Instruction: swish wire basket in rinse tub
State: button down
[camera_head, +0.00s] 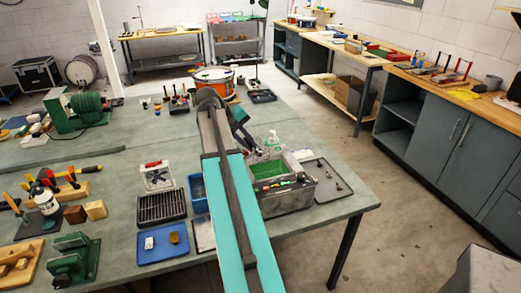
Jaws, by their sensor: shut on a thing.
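My gripper (250,146) is small and partly hidden at the end of my arm, above the back left of a grey tub. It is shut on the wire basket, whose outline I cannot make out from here. The grey tub (289,201) stands on the bench to the right of my arm, with a green surface inside and several small items along its front. A blue tub (197,190) stands to the left of my arm, which covers part of it. I cannot tell which of the two is the rinse tub.
A black slotted tray (161,208) and a blue tray (163,246) lie left of my arm. A clear bottle (273,139) stands behind the grey tub, and a flat grey tray (327,179) lies right of it. An orange drum (214,80) stands farther back.

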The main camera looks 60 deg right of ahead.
jog(key=w+a+r+n+t+h+b, duration=0.1)
jog(key=w+a+n, duration=0.1)
jog(key=w+a, duration=0.85)
jog(key=w+a+r+n+t, duration=0.1)
jog(key=w+a+n+t, duration=0.15)
jog(key=w+a, duration=0.8)
jog(key=w+a+r+n+t+b, duration=0.1)
jog(key=a+n, duration=0.4)
jog(key=a, duration=2.6)
jog(key=shift+a+r+t+b, duration=0.35)
jog(key=shift+a+t+b, duration=0.05)
jog(key=shift+t+b, duration=0.05)
